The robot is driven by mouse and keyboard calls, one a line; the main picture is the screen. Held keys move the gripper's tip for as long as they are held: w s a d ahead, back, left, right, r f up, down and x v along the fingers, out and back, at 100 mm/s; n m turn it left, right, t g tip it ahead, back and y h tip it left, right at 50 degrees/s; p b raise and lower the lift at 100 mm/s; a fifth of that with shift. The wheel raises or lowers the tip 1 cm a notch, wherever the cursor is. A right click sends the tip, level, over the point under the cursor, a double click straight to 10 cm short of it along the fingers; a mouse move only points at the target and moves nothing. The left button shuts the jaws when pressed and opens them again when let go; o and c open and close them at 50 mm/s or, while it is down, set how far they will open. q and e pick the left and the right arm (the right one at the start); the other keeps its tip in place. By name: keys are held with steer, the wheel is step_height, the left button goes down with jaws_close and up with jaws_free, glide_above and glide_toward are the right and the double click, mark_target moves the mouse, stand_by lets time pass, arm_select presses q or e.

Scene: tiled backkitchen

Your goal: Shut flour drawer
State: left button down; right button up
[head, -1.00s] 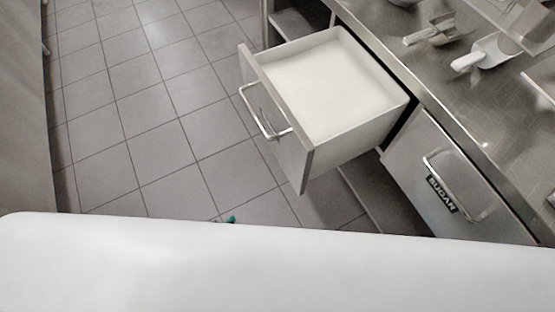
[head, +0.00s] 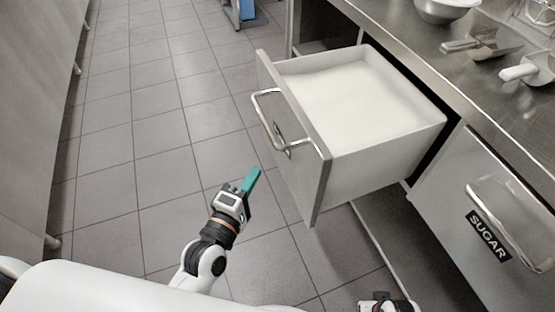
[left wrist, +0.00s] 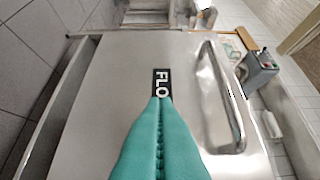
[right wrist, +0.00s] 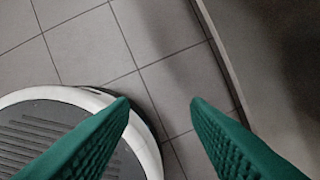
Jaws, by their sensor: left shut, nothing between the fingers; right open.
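The flour drawer (head: 312,185) stands pulled out from under the steel counter, with white flour (head: 345,105) inside. Its bar handle (head: 266,118) is on the front panel. In the left wrist view the drawer front (left wrist: 110,100) fills much of the picture, with a black label (left wrist: 161,84) reading "FLO" and the handle (left wrist: 222,95) right of it. My left gripper (head: 253,176) is shut and empty, in front of the drawer face and apart from the handle. It also shows in the left wrist view (left wrist: 160,105). My right gripper (right wrist: 160,102) is open and empty above the floor.
A shut drawer labelled SUGAR (head: 465,215) is right of the flour drawer. On the counter (head: 400,30) are a bowl (head: 447,10), a metal scoop (head: 485,42) and a white-handled scoop (head: 530,72). The tiled floor (head: 160,120) left of the drawer is clear. Cabinets (head: 35,100) line the far left.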

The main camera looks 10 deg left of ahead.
arm_select(q)
steer(key=w+d, duration=0.1)
steer(key=w, duration=0.1)
steer(key=w+d, duration=0.1)
steer(key=w, duration=0.1)
steer(key=w+d, duration=0.1)
steer(key=w, duration=0.1)
steer(key=shift+w+d+b, duration=0.1)
steer(key=shift+d+b, duration=0.1)
steer(key=shift+b, duration=0.2)
steer(key=shift+w+d, duration=0.25)
steer(key=shift+d, duration=0.15)
arm_select(e)
steer(key=r, duration=0.3)
steer(key=shift+w+r, duration=0.1)
steer(key=shift+w, duration=0.15)
